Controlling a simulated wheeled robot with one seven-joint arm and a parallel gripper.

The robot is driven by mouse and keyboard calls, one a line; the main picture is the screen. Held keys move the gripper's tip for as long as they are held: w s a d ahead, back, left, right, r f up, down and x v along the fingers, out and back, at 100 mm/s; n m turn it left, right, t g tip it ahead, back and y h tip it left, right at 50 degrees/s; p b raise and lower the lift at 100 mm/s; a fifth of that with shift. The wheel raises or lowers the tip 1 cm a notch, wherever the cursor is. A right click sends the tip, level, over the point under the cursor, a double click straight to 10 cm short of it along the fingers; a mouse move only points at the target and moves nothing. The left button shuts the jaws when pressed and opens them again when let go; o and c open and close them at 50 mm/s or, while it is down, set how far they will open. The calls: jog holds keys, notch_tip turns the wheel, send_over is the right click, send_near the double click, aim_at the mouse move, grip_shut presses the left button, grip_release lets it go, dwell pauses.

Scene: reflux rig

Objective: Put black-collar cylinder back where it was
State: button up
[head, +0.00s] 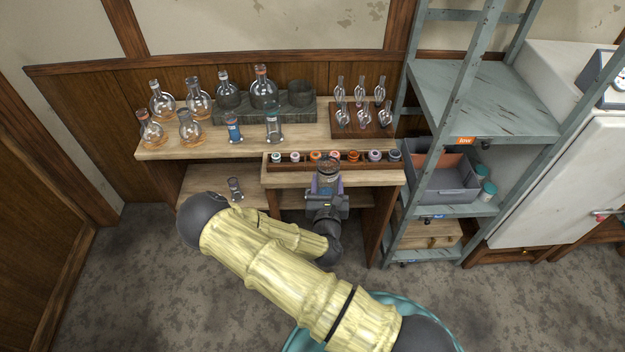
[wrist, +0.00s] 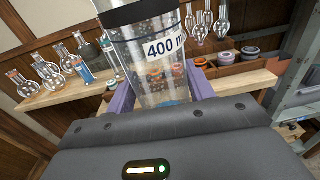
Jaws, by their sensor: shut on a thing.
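My gripper (head: 327,190) is shut on a clear glass cylinder (head: 328,168) in front of the wooden bench. In the wrist view the cylinder (wrist: 158,65) stands between the purple fingers. It has a black band (wrist: 128,14) near the top of that picture and a white label reading "400 m", cut off at the side. Its ends are not fully shown. Other cylinders stand apart: a blue-marked one (head: 234,130) and a grey-based one (head: 273,128) on the bench top, and a small one (head: 235,188) on the lower shelf.
A wooden rack (head: 334,162) with several coloured rings lies just behind the held cylinder. Several round flasks (head: 190,128) stand at the left, and a dark block (head: 290,112) holds more. Glass pieces stand on a brown board (head: 350,130). A grey-blue shelf unit (head: 490,95) is close at right.

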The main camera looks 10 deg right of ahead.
jog(key=d+f+n+y, duration=0.1)
jog(key=d+f+y, duration=0.1)
jog(key=d+f, duration=0.2)
jog(key=shift+d+f+n+y, duration=0.25)
jog(key=shift+d+n+y, duration=0.05)
jog(key=shift+d, duration=0.05)
jog(key=shift+a, duration=0.1)
